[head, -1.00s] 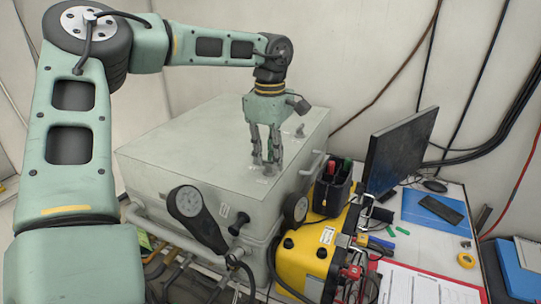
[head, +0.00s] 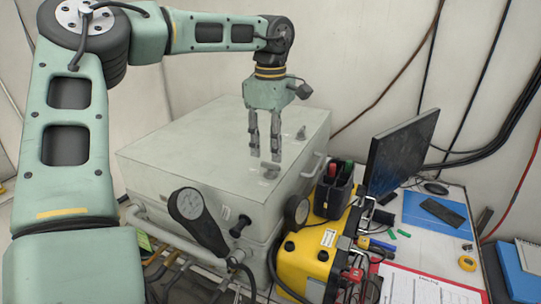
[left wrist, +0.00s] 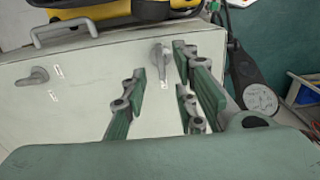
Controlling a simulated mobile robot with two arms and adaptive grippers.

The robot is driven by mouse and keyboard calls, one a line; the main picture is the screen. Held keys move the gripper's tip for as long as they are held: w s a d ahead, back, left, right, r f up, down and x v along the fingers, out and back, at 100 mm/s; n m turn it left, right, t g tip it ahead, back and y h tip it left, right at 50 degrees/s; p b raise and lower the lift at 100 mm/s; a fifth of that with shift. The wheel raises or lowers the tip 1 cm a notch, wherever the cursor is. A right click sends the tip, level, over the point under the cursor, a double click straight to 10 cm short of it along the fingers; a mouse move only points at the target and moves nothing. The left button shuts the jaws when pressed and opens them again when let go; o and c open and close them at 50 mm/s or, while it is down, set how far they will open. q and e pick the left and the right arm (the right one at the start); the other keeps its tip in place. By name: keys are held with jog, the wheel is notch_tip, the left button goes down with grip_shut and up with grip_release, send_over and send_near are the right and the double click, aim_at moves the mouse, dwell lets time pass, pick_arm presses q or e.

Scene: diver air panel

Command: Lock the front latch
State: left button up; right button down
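The front latch (head: 270,169) is a small grey lever on top of the pale grey-green box (head: 180,148), near its front right edge. In the left wrist view the front latch (left wrist: 161,60) shows between my fingers, its lever pointing down the picture. My left gripper (head: 265,154) hangs fingers-down just above the latch. My right gripper is out of view.
A yellow case (head: 305,262) and a black pen holder (head: 333,190) stand right of the box. A monitor (head: 400,150) is farther right. The lid's left part is clear.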

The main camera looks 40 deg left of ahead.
aim_at(270, 164)
pick_arm(q)
notch_tip(270, 164, up, 8)
jog(key=shift+r, duration=0.2)
dwell(0.6)
